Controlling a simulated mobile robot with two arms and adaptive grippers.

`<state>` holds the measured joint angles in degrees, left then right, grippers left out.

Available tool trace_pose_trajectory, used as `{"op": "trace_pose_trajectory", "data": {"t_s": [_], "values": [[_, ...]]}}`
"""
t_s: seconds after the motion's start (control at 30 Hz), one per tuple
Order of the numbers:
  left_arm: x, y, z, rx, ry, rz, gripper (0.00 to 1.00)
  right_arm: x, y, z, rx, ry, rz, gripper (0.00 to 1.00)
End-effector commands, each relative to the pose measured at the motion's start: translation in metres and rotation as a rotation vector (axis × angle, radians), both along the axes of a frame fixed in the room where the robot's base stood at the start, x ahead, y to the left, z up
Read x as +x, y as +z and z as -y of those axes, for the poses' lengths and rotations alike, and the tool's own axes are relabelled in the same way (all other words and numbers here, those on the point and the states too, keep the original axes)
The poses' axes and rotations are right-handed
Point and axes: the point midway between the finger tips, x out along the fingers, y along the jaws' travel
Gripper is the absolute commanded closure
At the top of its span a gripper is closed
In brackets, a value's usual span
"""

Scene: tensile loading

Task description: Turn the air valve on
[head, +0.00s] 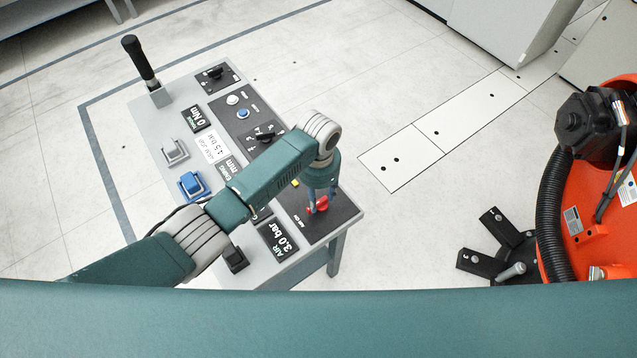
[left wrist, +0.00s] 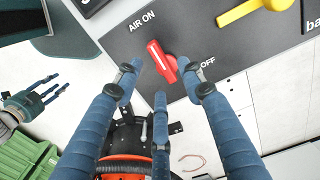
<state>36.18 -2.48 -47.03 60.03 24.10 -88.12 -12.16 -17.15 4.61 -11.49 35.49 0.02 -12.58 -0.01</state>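The air valve (left wrist: 162,61) is a red handle with a white line on the dark panel. The line points up and left, towards the AIR ON label (left wrist: 142,21); the OFF label (left wrist: 207,63) is to its right. In the head view the red valve (head: 319,205) is partly hidden behind my fingers. My left gripper (head: 322,200) is over it. In the left wrist view its blue fingers (left wrist: 163,78) are spread around the handle, open, with small gaps; contact is unclear. My right gripper (left wrist: 48,92) shows at the left of that view, fingers apart and empty.
The valve panel is at the near right corner of a grey console (head: 255,268). An air display (head: 283,238) reads 3.0 bar. A yellow lever (left wrist: 250,10) is close to the valve. A black lever (head: 138,60) stands at the far left. An orange machine (head: 590,215) stands right; floor between is clear.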

Motion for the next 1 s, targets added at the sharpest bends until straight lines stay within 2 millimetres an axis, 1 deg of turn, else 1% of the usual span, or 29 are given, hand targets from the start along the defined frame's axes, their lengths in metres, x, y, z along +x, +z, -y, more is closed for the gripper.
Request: {"op": "trace_pose_trajectory", "data": {"t_s": [0.03, 0.2, 0.3, 0.4, 0.57, 1.0], "values": [[0.001, 0.013, 0.0, -0.004, 0.0, 0.005, 0.6, 0.0, 0.0, 0.0, 0.0, 0.0, 0.0, 0.6], [0.001, 0.048, 0.0, -0.002, 0.0, 0.004, 0.6, 0.0, 0.0, 0.0, 0.0, 0.0, 0.0, 0.6], [0.001, 0.063, 0.0, -0.001, 0.001, 0.003, 0.6, 0.0, 0.0, 0.0, 0.0, 0.0, 0.0, 0.6], [0.001, 0.073, 0.0, -0.001, 0.001, 0.003, 0.6, 0.0, 0.0, 0.0, 0.001, -0.001, 0.0, 0.6], [0.001, 0.079, -0.001, 0.001, 0.001, 0.001, 0.6, 0.0, 0.0, -0.001, 0.001, 0.0, 0.0, 0.6], [0.0, 0.079, 0.0, 0.0, 0.001, 0.001, 0.6, 0.0, 0.0, -0.001, 0.001, -0.001, 0.0, 0.6]]}}
